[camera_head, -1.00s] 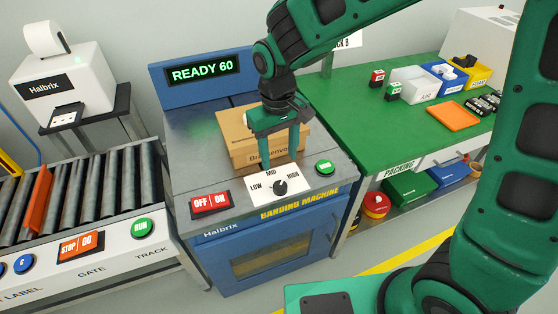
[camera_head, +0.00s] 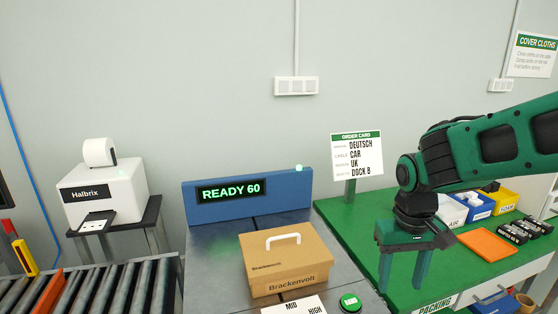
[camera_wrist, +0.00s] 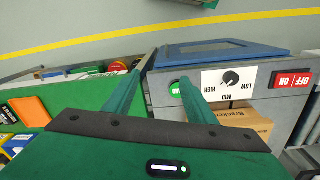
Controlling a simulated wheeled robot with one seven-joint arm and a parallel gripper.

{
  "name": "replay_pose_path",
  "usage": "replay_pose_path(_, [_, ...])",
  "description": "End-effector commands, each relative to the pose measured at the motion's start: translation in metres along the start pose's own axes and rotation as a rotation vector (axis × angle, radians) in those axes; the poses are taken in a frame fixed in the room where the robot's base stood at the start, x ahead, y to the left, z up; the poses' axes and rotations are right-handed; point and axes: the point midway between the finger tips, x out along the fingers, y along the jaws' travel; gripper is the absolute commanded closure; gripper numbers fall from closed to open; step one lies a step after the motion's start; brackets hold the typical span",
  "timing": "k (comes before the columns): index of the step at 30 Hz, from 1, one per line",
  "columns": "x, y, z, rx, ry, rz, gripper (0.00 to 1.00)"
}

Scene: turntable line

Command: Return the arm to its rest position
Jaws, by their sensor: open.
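My green arm reaches in from the right in the head view. My gripper (camera_head: 402,290) is open and empty, fingers pointing down over the green packing table (camera_head: 345,225), to the right of the banding machine. The gripper's two fingers also show in the wrist view (camera_wrist: 160,85), spread apart with nothing between them. A cardboard box (camera_head: 290,262) with a white handle stands on the banding machine (camera_head: 215,262), apart from my gripper. The machine's display (camera_head: 230,190) reads READY 60.
A label printer (camera_head: 105,195) stands at the left behind a roller track (camera_head: 120,290). An order card (camera_head: 357,155) stands at the back of the packing table. Small bins (camera_head: 475,207), an orange tray (camera_head: 487,245) and black items (camera_head: 522,231) lie right of my gripper.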

Motion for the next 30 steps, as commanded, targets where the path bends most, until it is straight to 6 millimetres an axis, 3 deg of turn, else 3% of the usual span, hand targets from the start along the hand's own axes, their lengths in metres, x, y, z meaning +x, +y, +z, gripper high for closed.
replay_pose_path(1, [-0.005, 0.029, 0.015, 0.073, 0.002, -0.002, 0.49])
replay_pose_path(3, [-0.010, 0.062, 0.040, 0.165, -0.005, -0.006, 0.49])
replay_pose_path(6, [-0.013, 0.100, 0.080, 0.291, -0.014, -0.017, 0.49])
replay_pose_path(10, [-0.013, 0.129, 0.127, 0.426, -0.025, -0.038, 0.49])
replay_pose_path(13, [-0.012, 0.140, 0.153, 0.498, -0.029, -0.052, 0.49])
replay_pose_path(17, [-0.010, 0.145, 0.171, 0.546, -0.034, -0.064, 0.49])
replay_pose_path(30, [-0.010, 0.146, 0.174, 0.555, -0.035, -0.066, 0.49])
